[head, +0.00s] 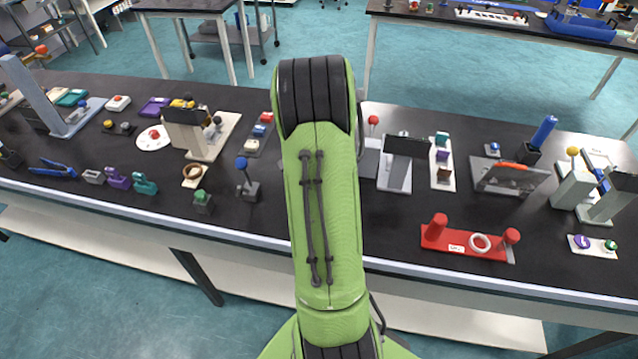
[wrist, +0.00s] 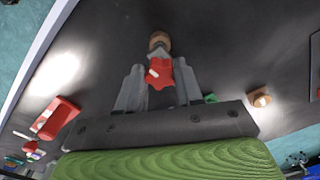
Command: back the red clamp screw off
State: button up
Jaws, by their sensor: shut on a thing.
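The red clamp screw (wrist: 163,68) shows in the wrist view as a red lobed knob with a white mark. A brownish round end (wrist: 159,40) shows just beyond it. My gripper (wrist: 158,82) has one grey finger on each side of the red knob and is shut on it. The parts below the knob are hidden between the fingers. In the head view my green arm covers the gripper and the clamp screw.
A red stand (head: 465,242) with a white ring is right of my arm. A blue-knobbed device (head: 248,185) and a green-topped block (head: 203,202) are to the left. A grey instrument with a dark screen (head: 407,147) stands close on the right. Bare bench shows near the front edge.

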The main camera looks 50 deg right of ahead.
jog(key=o, duration=0.9)
